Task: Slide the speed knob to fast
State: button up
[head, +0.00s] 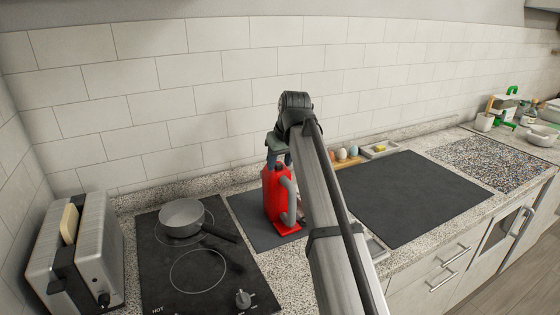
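A red appliance (277,205) with a grey curved handle stands upright on a dark mat (248,226), right of the stove. My gripper (279,160) points down at the top of the red appliance, with its fingertips at or just above it. Contact cannot be told from this view. The fingers look slightly apart, but what is between them is too small to make out. I cannot make out a speed knob or a fast mark; the appliance's top is partly hidden by my gripper, and my arm covers the area to its right.
A pot (182,217) sits on the black stove (165,285), which has a knob (243,299) in front. A toaster (75,255) stands at left. Eggs (341,154) and a small tray (379,149) lie behind the large dark mat (420,195). That mat is clear.

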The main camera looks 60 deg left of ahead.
grip_shut()
dwell(0.4)
jog(key=shift+d, duration=0.85)
grip_release()
